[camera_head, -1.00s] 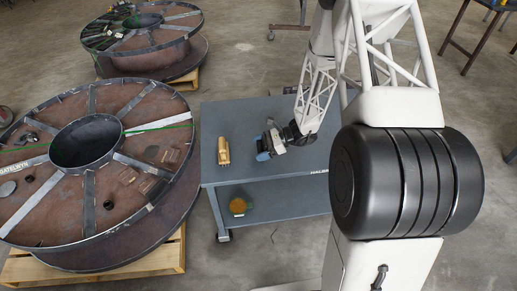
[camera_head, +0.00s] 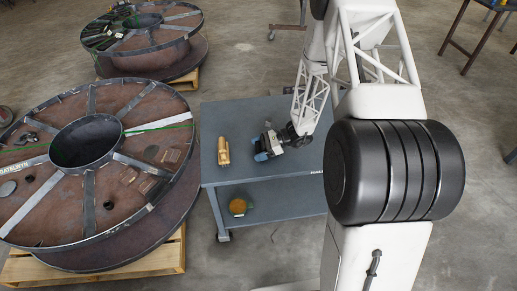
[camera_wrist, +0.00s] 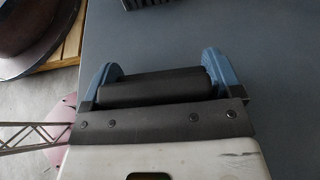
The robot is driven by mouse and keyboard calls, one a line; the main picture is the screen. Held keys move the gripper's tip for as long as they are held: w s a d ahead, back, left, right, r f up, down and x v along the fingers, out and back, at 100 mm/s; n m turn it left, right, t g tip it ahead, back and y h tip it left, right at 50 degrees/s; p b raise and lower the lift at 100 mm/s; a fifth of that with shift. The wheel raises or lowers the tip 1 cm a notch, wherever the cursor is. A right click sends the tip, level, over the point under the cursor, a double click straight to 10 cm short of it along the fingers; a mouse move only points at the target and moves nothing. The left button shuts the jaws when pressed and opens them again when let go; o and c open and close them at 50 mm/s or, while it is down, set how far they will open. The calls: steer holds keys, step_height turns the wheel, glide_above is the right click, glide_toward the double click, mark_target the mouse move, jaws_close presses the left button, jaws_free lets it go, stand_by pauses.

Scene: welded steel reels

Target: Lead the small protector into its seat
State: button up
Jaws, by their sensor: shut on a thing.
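My gripper (camera_head: 263,148) is low over the right part of the blue-grey cart top (camera_head: 240,115). In the wrist view its two blue fingers (camera_wrist: 160,76) are shut on a dark grey, rounded thing (camera_wrist: 150,88), likely the small protector. It lies crosswise between the fingers, and its lower side is hidden by my gripper's own dark plate. In the head view the held thing is too small to make out. A dark ribbed block (camera_wrist: 155,3) is cut off at the top edge of the wrist view. I cannot tell which thing has the seat.
A brass-coloured piece (camera_head: 223,151) stands on the cart left of my gripper. An orange-brown round thing (camera_head: 237,206) is on the lower shelf. A big steel reel (camera_head: 88,211) on a pallet (camera_head: 90,272) is close to the cart's left side. Another reel (camera_head: 150,62) stands behind.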

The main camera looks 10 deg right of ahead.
steer(key=shift+f, duration=0.1)
steer(key=o, duration=0.8)
steer(key=shift+c, duration=0.2)
steer(key=shift+v, duration=3.9)
